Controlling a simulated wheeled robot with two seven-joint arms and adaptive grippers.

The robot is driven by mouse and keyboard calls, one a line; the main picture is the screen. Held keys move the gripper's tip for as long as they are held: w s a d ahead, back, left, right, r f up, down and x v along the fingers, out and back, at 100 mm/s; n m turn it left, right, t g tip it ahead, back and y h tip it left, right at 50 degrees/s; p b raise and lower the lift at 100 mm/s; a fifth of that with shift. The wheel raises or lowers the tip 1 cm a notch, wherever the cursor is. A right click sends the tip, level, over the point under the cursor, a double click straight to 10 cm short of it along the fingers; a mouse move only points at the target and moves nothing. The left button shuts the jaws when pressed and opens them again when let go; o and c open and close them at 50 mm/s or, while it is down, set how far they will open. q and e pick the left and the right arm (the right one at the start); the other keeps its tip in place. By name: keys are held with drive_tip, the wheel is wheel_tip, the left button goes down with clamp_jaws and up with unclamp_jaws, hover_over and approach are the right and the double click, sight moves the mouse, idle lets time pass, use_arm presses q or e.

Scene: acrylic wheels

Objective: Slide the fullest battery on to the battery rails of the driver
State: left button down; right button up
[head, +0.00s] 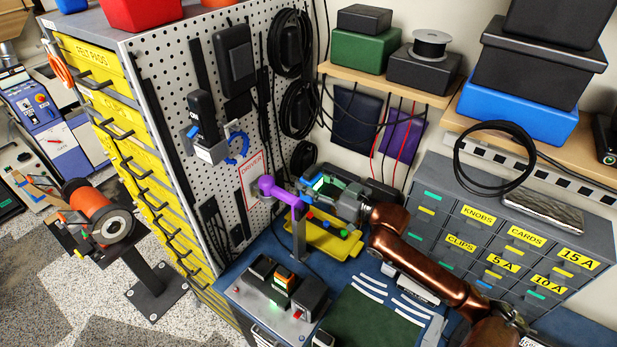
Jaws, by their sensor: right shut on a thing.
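My right gripper (312,188) is at the middle, its arm coming in from the lower right. It is shut on a small battery (321,183) with a bright green lit patch, largely hidden by the fingers. The purple driver (277,190) stands on a grey post just left of the gripper, by the pegboard's red "DRIVER" outline. The battery is close to the driver; I cannot tell whether it touches the rails. A grey charger (253,294) on the bench holds dark and orange blocks and shows a green light. My left gripper is not in view.
A yellow tray (327,244) with small coloured pieces lies under the gripper. A pegboard (216,125) with hanging tools and cables rises behind left. Grey labelled drawers (475,240) stand right of my arm. A green mat (370,322) lies in front.

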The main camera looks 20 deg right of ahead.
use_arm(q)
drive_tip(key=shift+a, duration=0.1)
use_arm(e)
drive_tip(key=shift+a+r, duration=0.15)
drive_tip(key=shift+a, duration=0.1)
